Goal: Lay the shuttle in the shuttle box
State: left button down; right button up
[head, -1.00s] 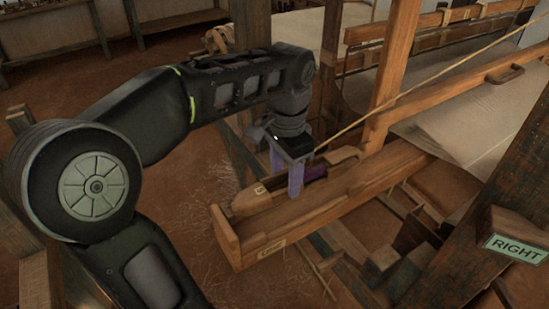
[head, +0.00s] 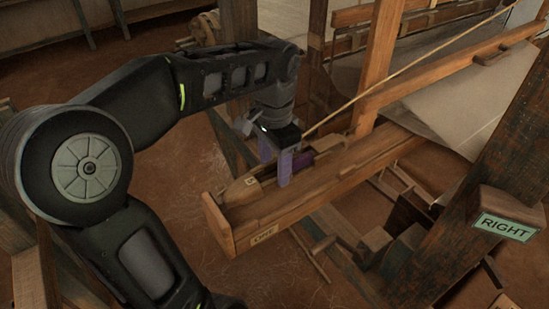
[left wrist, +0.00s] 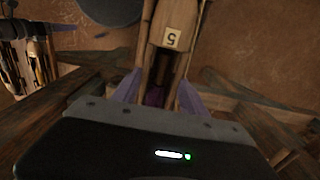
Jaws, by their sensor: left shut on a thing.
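The shuttle (head: 242,190) is a pale wooden boat shape with a pointed nose and purple yarn (head: 302,163) in its hollow. My left gripper (head: 275,162) is shut on it from above, one lilac finger on each side. In the left wrist view the shuttle (left wrist: 172,35) runs between the fingertips (left wrist: 160,90) and bears a tag reading 5. The shuttle box (head: 262,218) is a long wooden trough with a raised end block and a small front label. The shuttle lies roughly along it, over or within its back part; I cannot tell whether it touches the floor.
A loom post (head: 378,70) rises behind the box, and a slanting cord (head: 400,80) passes near it. A dark timber with a RIGHT sign (head: 503,227) stands at the right. Pale cloth (head: 440,110) lies beyond. Earthen floor is open behind the box.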

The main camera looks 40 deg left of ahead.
pick_arm(q)
jog(key=shift+f, duration=0.75)
jog(key=shift+f+b, duration=1.55)
jog(key=shift+f, duration=0.75)
jog(key=c, duration=0.5)
grip_release()
